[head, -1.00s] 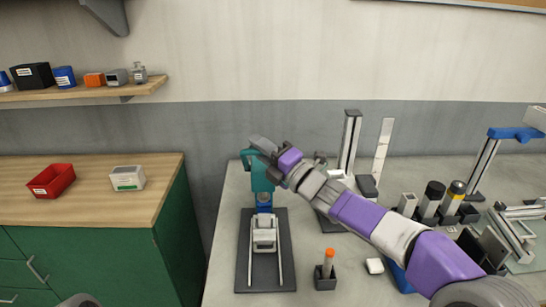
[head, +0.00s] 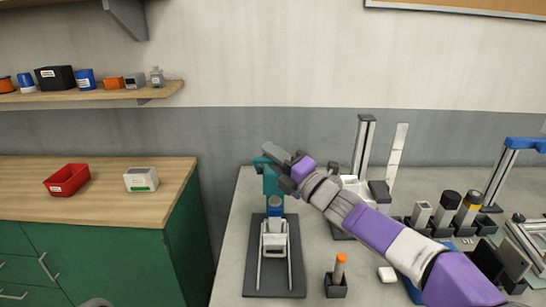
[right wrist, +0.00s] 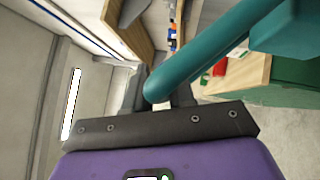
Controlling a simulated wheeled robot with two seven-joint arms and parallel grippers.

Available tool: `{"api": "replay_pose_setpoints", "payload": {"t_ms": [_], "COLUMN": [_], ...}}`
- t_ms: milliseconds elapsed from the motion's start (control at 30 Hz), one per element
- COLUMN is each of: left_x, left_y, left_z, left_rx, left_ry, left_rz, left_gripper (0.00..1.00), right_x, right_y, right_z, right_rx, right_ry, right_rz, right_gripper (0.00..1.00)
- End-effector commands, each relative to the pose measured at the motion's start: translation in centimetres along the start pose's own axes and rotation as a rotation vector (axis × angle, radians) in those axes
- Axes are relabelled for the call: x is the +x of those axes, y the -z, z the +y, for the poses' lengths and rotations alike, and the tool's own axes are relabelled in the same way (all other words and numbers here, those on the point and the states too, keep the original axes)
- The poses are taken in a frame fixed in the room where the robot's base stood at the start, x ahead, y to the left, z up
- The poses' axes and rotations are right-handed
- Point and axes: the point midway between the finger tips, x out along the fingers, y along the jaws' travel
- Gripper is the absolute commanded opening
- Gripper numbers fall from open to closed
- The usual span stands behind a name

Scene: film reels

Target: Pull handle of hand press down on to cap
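The hand press is teal (head: 271,184), with a dark base plate (head: 256,283), a blue part low on its column and a pale carriage (head: 273,241) between rails in front. Its teal handle (right wrist: 205,55) crosses the right wrist view, its rounded end by my right gripper (right wrist: 158,92). In the head view my right gripper (head: 281,170) is at the top of the press, fingers apart beside the handle, with a gap showing between them. A cap under the press cannot be made out. An orange-capped tube (head: 340,265) stands in a dark holder. My left gripper is out of view.
Right of the press are a white block (head: 387,274), several cylinders (head: 447,208) in dark holders, and upright stands (head: 364,145). A wooden counter at left holds a red bin (head: 67,180) and a white box (head: 141,179). A loaded shelf (head: 150,92) is above it.

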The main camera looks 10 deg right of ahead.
Motion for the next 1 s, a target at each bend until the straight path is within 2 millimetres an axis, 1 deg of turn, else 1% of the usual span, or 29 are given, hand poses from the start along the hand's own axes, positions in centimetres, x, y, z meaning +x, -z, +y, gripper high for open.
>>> {"api": "replay_pose_setpoints", "payload": {"t_ms": [33,100,133,367,467,567,800,900,1000], "left_x": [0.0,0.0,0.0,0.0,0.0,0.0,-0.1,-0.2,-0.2], "left_y": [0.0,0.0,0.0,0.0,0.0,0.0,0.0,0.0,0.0], "left_z": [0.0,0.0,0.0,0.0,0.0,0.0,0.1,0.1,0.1], "left_rx": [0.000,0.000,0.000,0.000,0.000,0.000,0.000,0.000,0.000], "left_ry": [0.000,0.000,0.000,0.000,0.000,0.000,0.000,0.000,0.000], "left_rz": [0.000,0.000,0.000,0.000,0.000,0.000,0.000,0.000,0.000], "left_gripper": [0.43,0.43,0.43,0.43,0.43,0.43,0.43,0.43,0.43], "right_x": [0.0,0.0,0.0,0.0,-0.5,-1.8,-5.8,-6.9,-7.5], "right_y": [0.1,0.1,0.1,0.0,0.0,-0.1,-0.1,-0.1,0.0], "right_z": [0.2,0.2,0.2,0.0,0.0,0.0,0.1,0.1,0.1], "right_rx": [-0.001,-0.001,-0.001,-0.001,-0.001,-0.002,-0.002,-0.002,-0.001], "right_ry": [-0.004,-0.003,-0.003,0.000,0.001,0.001,0.001,0.000,-0.001], "right_rz": [0.002,0.002,0.001,0.000,-0.001,-0.002,-0.003,-0.002,0.000], "right_gripper": [0.32,0.42,0.43,0.43,0.43,0.43,0.43,0.43,0.43]}}
